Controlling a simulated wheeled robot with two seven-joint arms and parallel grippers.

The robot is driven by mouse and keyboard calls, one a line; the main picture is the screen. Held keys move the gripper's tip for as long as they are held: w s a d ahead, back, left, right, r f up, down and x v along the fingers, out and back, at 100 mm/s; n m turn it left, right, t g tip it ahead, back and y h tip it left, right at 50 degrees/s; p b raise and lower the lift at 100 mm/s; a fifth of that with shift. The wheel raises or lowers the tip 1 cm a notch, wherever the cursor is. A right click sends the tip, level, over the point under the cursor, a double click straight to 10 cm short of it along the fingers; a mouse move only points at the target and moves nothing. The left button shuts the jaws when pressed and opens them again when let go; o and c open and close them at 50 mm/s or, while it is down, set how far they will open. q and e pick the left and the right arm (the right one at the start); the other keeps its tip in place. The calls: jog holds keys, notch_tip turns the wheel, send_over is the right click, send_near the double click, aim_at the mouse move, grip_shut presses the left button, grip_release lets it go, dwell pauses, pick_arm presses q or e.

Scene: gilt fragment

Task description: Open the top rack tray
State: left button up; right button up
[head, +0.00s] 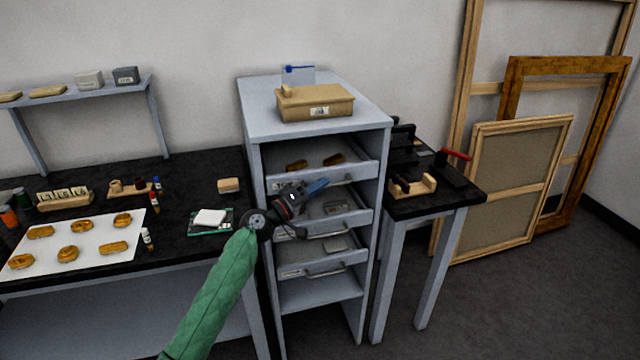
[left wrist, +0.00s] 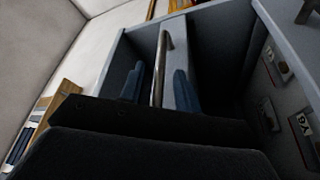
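The grey rack (head: 262,118) stands in the middle of the head view with several trays. The top rack tray (head: 364,172) holds two brown carved pieces (head: 333,159). My left gripper (head: 318,187) is at the front of this tray and covers its handle in the head view. In the left wrist view, a metal handle bar (left wrist: 158,75) lies between the two blue fingertips of my left gripper (left wrist: 157,88). The fingers are apart, with gaps beside the bar. My right gripper is not in view.
Two lower trays with handles (head: 326,270) sit below. A tan box (head: 315,103) stands on the rack. A black bench (head: 180,180) with gilt pieces on a white sheet (head: 90,262) is left; a small side table (head: 455,196) and frames (head: 505,250) are right.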

pick_arm(q)
jog(key=shift+w+d+r, duration=0.1)
jog(key=shift+w+d, duration=0.1)
jog(key=shift+d, duration=0.1)
grip_shut()
jog(key=shift+s, duration=0.1)
